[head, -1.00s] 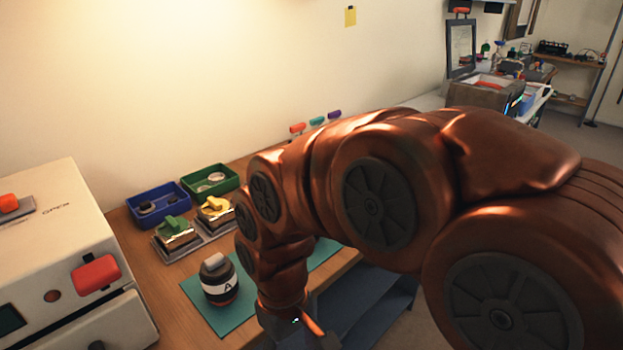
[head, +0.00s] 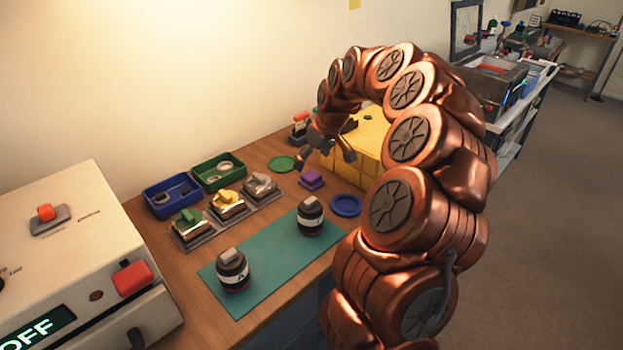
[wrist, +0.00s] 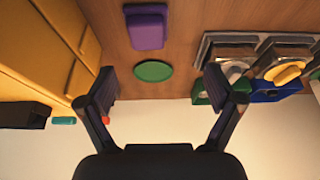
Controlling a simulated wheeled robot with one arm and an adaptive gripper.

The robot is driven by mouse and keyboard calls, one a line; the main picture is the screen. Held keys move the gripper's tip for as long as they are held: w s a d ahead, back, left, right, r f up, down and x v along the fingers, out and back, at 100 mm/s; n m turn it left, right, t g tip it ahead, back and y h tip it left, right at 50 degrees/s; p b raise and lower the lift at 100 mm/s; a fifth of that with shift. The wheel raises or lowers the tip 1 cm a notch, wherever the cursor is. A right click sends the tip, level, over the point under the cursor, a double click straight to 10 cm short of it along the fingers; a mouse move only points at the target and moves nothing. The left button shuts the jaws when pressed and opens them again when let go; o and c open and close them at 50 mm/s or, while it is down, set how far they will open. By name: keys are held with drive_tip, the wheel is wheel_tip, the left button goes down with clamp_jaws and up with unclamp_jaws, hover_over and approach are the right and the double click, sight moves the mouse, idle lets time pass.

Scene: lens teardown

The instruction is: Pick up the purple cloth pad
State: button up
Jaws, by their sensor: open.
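The purple cloth pad (head: 312,179) lies on the wooden table, in front of the yellow drawer box and beside the blue round dish. It also shows in the wrist view as a purple block (wrist: 147,27) at the top, a little left of centre. My gripper (head: 327,157) is open and empty, above the table near the yellow box and close to the pad in the head view. In the wrist view its two fingers (wrist: 160,90) are spread apart, with the pad beyond their tips. Nothing is between the fingers.
The yellow drawer box (head: 365,140) stands close to the pad. A green disc (head: 281,163) and a blue dish (head: 346,205) lie nearby. Several metal holders (head: 228,206) stand to the left. Two dark jars (head: 310,215) stand on the teal mat (head: 275,258).

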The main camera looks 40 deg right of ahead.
sight(312, 175)
drive_tip(key=shift+w+d+f, duration=0.1)
drive_tip(key=shift+d+f, duration=0.2)
drive_tip(key=shift+d, duration=0.3)
drive_tip(key=shift+d+f, duration=0.15)
drive_tip(key=shift+f, duration=0.1)
drive_tip(key=shift+s+d+p+x, duration=0.1)
drive_tip(key=shift+p+x, duration=0.45)
drive_tip(key=shift+x, duration=1.25)
drive_tip(key=shift+s+d+p+x, duration=0.15)
drive_tip(key=shift+p+x, duration=0.4)
drive_tip(key=shift+x, duration=1.25)
drive_tip(key=shift+f, duration=0.1)
drive_tip(key=c, duration=1.1)
drive_tip(key=shift+r+b, duration=1)
drive_tip(key=shift+r, duration=4.05)
drive_tip(key=shift+c, duration=0.2)
